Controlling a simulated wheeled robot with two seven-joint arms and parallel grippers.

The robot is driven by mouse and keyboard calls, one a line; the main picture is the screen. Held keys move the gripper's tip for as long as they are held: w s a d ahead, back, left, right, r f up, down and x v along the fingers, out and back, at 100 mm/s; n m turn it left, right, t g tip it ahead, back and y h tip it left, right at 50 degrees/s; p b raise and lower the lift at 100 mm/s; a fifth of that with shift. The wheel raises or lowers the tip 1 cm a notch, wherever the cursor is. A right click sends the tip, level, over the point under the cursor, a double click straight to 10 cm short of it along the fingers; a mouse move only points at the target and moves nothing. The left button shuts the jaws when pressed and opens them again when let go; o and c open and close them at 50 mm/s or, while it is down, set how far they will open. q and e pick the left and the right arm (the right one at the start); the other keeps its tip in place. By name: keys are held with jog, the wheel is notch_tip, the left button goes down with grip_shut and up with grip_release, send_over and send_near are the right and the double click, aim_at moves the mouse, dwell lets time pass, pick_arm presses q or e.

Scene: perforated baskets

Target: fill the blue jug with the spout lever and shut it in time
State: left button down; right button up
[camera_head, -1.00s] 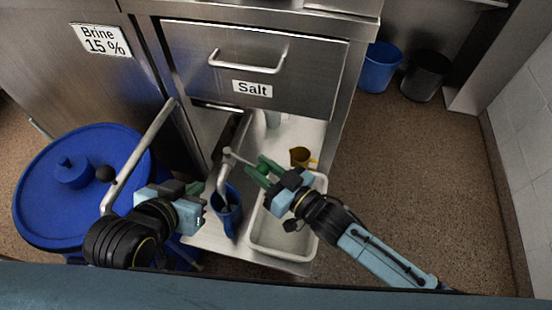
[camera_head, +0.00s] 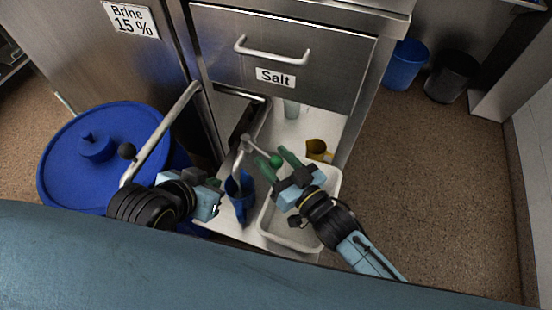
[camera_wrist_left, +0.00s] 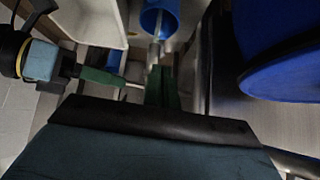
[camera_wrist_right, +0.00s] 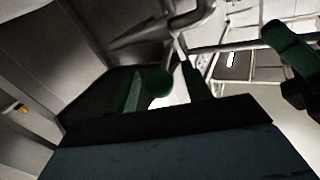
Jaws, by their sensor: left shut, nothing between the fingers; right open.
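The blue jug (camera_head: 240,186) stands upright under the metal spout (camera_head: 239,160); its contents cannot be made out. It also shows in the left wrist view (camera_wrist_left: 160,19). The spout lever ends in a green knob (camera_head: 277,160). My right gripper (camera_head: 275,157) is open, with its green fingers on either side of the knob. The knob also shows between the fingers in the right wrist view (camera_wrist_right: 158,82); contact cannot be told. My left gripper (camera_head: 219,182) is shut and empty, just left of the jug.
A white basin (camera_head: 298,238) stands right of the jug, below my right gripper. The salt drawer (camera_head: 285,60) is above.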

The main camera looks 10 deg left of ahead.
jog(key=p+v, duration=0.2)
jog(key=v, duration=0.3)
jog(key=shift+r, duration=0.1)
pick_arm(q)
jog(key=s+a+f+g+y+p, duration=0.1)
jog(key=s+a+f+g, duration=0.3)
jog(key=f, duration=0.4)
jog(key=shift+s+f+g+y+p, duration=0.35)
jog(key=shift+s+p, duration=0.15)
jog(key=shift+s, duration=0.2)
pick_arm(e)
jog(key=v, duration=0.8)
jog(key=shift+d, duration=0.15)
jog(key=shift+s, duration=0.1)
